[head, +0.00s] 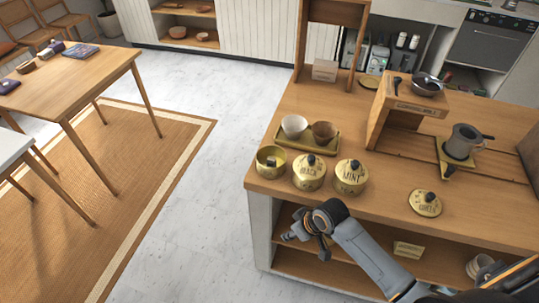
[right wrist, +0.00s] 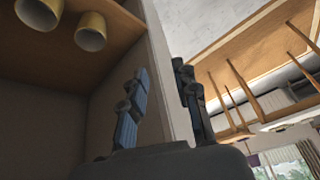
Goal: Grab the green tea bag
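An open brass tin (head: 265,169) without its lid stands at the counter's front left corner in the head view; something small and dark shows inside it. I cannot make out a green tea bag. A round brass lid with a black knob (head: 425,203), its lettering seemingly "GREEN", lies on the counter to the right. My right gripper (head: 297,228) is in front of the counter's front face, below and to the right of the open tin. In the right wrist view its two dark fingers (right wrist: 158,105) are apart with nothing between them. My left gripper is not in view.
Lidded tins marked BLACK (head: 309,175) and MINT (head: 350,178) stand right of the open tin. Behind them is a tray (head: 328,145) with two cups. A shelf under the counter holds a card (head: 408,249); yellow cups (right wrist: 90,32) show in the right wrist view.

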